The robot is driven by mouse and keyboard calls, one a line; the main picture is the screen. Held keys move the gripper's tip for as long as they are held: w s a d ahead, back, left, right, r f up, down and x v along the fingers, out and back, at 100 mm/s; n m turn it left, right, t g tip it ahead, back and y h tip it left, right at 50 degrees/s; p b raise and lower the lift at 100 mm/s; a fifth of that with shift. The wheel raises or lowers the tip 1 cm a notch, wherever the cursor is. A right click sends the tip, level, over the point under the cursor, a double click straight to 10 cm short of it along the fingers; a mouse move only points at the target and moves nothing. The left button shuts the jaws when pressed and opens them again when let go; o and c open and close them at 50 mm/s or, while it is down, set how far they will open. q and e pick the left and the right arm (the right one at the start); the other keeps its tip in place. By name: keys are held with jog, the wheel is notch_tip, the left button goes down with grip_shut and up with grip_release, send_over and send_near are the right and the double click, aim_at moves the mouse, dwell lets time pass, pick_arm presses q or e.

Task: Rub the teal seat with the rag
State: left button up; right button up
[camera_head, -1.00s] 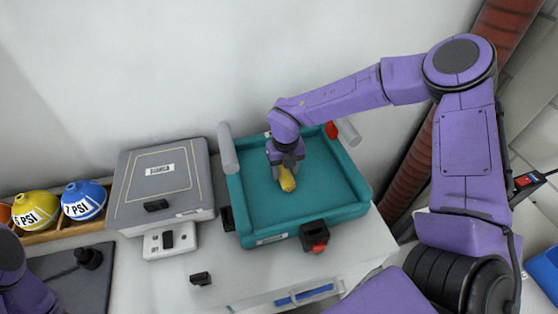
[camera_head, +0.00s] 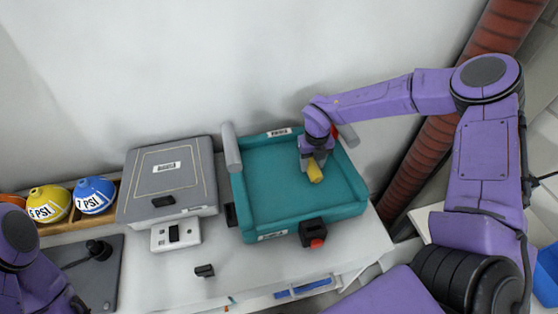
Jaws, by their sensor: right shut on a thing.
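The teal seat (camera_head: 270,186) is a shallow square tray-like piece with raised rims, lying on the light worktop. My right gripper (camera_head: 312,165) points down over its right part, near the back right rim. It is shut on the yellow rag (camera_head: 315,174), which shows just below the fingers at the seat's inner surface. I cannot tell for sure whether the rag touches the surface. Of my left arm, only purple links show at the lower left; its gripper is not in view.
A grey case (camera_head: 168,182) stands left of the seat. A yellow ball (camera_head: 49,204) and a blue ball (camera_head: 95,194) sit in a wooden rack. A black clamp with a red knob (camera_head: 313,233) is at the seat's front edge.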

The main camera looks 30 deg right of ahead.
notch_tip(320, 180, up, 3)
jog(key=shift+w+f, duration=0.1)
jog(key=shift+f, duration=0.1)
pick_arm(q)
jog(key=shift+w+r+p, duration=0.15)
jog(key=shift+r+p, duration=2.25)
jog(key=shift+r, duration=0.3)
pick_arm(e)
jog(key=shift+a+r, duration=0.1)
jog(key=shift+r, duration=2.6)
